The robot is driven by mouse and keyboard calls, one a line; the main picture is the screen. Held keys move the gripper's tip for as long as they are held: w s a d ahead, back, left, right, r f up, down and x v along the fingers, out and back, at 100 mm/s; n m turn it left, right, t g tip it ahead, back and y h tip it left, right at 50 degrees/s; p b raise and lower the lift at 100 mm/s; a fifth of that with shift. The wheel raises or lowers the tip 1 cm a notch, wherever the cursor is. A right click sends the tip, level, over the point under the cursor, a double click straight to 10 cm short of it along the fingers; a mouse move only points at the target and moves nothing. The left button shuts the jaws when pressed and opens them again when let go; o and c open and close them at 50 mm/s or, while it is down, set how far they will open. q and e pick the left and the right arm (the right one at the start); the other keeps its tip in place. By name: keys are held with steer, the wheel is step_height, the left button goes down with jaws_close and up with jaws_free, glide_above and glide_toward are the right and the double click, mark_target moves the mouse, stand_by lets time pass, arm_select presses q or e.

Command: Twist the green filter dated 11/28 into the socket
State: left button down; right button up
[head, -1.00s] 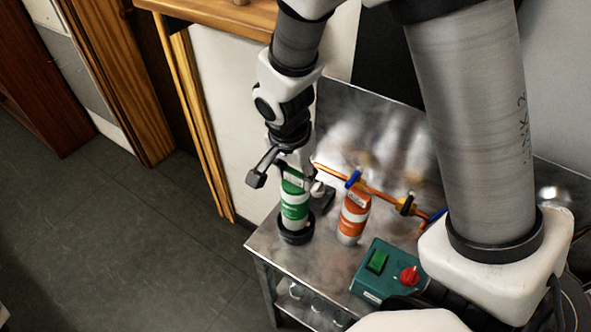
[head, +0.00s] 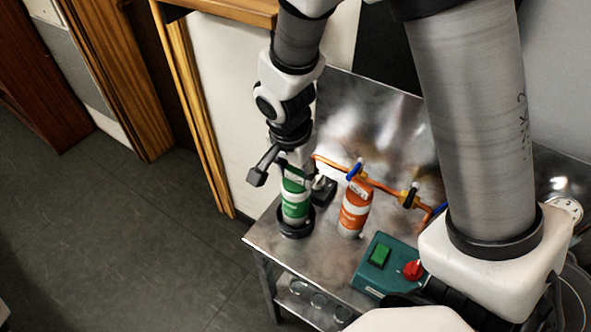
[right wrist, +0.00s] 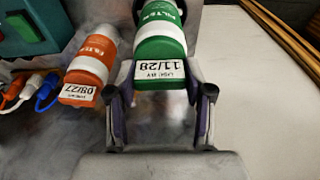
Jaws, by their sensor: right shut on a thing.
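The green filter (head: 295,205) with white bands stands upright in the head view, its lower end inside the black ring-shaped socket (head: 297,229) at the bench's left corner. I cannot tell how deep it is seated. In the right wrist view the green filter (right wrist: 160,48) shows its label reading 11/28. My right gripper (head: 293,178) comes down from above and is shut on the filter's upper end. Its fingers (right wrist: 160,105) lie on both sides of the labelled end in the wrist view. My left gripper is not in view.
An orange filter (head: 355,208), labelled 08/27 in the wrist view (right wrist: 90,70), stands just right of the green one. A teal box (head: 382,268) with a green switch and red knob sits at the front right.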

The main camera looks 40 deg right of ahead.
steer(key=shift+f, duration=0.3)
stand_by(0.4)
steer(key=shift+r+n, duration=0.1)
steer(key=shift+n, duration=0.4)
steer(key=n+p, duration=0.1)
steer(key=n, duration=0.2)
steer(key=shift+r+n+y, duration=0.1)
steer(key=shift+n+y, duration=0.2)
steer(key=shift+n, duration=0.1)
steer(key=n, duration=0.2)
steer(key=n+p, duration=0.1)
steer(key=n, duration=0.2)
steer(key=shift+n+t+y, duration=0.3)
steer(key=shift+t, duration=0.1)
steer(key=n+p, duration=0.2)
steer(key=n, duration=0.2)
steer(key=shift+r+n+y, duration=0.1)
steer(key=shift+n+y, duration=0.3)
steer(key=n+p, duration=0.1)
steer(key=n, duration=0.1)
steer(key=shift+w+d+n, duration=0.1)
steer(key=shift+n, duration=0.2)
steer(key=shift+f+n, duration=0.3)
steer(key=o, duration=1.6)
